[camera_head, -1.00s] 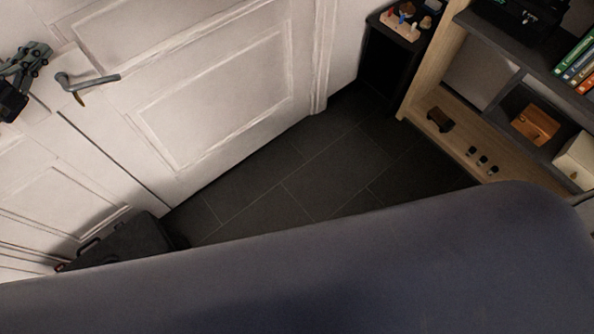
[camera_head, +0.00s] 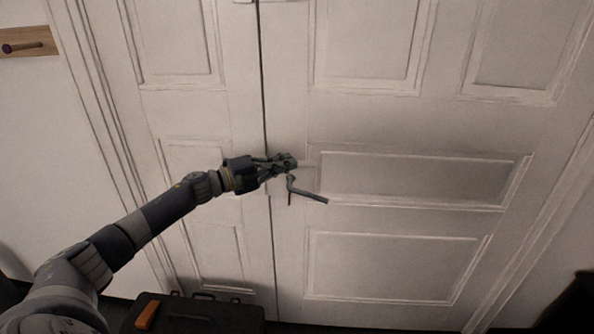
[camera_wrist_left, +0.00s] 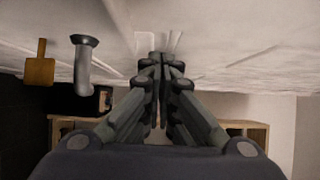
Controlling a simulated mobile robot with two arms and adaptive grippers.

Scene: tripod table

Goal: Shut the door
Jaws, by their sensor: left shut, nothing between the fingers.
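The white panelled door (camera_head: 420,220) fills the middle and right of the head view. A narrow dark seam separates it from the narrower white panel (camera_head: 180,105) on its left. A grey lever handle (camera_head: 309,192) sits near the door's left edge, with an orange-brown piece below it. My left gripper (camera_head: 291,162) is shut and empty, just above and left of the handle; whether it touches the door I cannot tell. In the left wrist view the shut fingers (camera_wrist_left: 160,62) point at the white surface, with the handle (camera_wrist_left: 83,65) apart on their left. My right gripper is not in view.
A black case (camera_head: 195,314) with an orange-brown piece on it stands on the floor below the narrow panel. A wooden peg board (camera_head: 28,42) is on the wall at upper left. A wooden shelf (camera_wrist_left: 255,135) shows in the left wrist view.

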